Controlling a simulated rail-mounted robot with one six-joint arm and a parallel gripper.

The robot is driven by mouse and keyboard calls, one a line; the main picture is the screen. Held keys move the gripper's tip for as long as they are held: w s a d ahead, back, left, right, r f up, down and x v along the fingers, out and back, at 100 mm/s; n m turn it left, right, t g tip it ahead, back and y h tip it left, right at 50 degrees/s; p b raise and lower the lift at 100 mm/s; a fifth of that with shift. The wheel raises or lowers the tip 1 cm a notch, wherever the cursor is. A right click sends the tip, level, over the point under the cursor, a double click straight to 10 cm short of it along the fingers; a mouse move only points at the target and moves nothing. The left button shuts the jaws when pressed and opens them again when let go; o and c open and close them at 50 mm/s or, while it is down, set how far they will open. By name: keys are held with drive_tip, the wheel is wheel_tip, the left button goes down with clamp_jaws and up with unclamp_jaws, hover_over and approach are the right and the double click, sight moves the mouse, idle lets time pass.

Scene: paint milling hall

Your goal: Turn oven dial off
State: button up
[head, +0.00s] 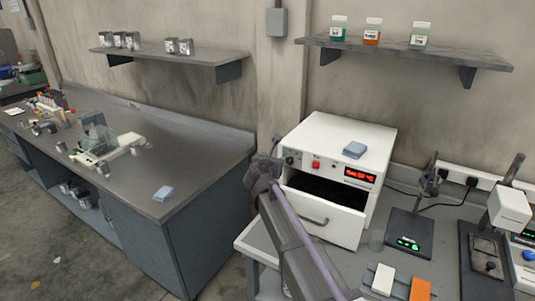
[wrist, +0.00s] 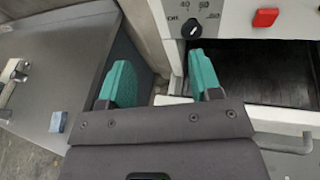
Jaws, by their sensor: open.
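The white oven (head: 350,133) stands on a grey bench at the right of the head view. Its black round dial (wrist: 191,28) is near the top of the wrist view, on the pale front panel, with small printed marks around it. I cannot tell for sure which mark its pointer faces. The dial also shows at the left of the panel in the head view (head: 292,161). My gripper (wrist: 159,75) has two green fingers spread apart with nothing between them. Its right finger appears just below the dial in the wrist view; I see no contact with the dial.
A red button (wrist: 265,18) is right of the dial, and a lit red display (head: 359,175) is farther right. The handled oven front (head: 325,217) stands open below the dark cavity. A blue-grey block (head: 354,149) lies on top. A bench (head: 190,150) stands left.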

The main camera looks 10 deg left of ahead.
sight(289, 162)
drive_tip(key=shift+f+m+g+h, duration=0.6)
drive_tip(key=shift+f+m, duration=0.15)
drive_tip(key=shift+m, duration=0.35)
drive_tip(key=d+m, duration=0.1)
drive_tip(key=s+d+m, duration=0.1)
drive_tip(key=d, duration=0.1)
drive_tip(key=shift+s+g+h, duration=0.1)
drive_tip(key=shift+g+h, duration=0.2)
drive_tip(key=b+x, duration=0.1)
drive_tip(key=x, duration=0.2)
drive_tip(key=b+x, duration=0.1)
drive_tip(key=x, duration=0.2)
drive_tip(key=b+x, duration=0.2)
drive_tip(key=x, duration=0.2)
drive_tip(key=shift+a+f, duration=0.15)
drive_tip(key=shift+a, duration=0.2)
drive_tip(key=shift+w+d, duration=0.2)
drive_tip(key=shift+w, duration=0.35)
drive_tip(key=shift+c, duration=0.2)
drive_tip(key=c, duration=0.8)
drive_tip(key=shift+c, duration=0.2)
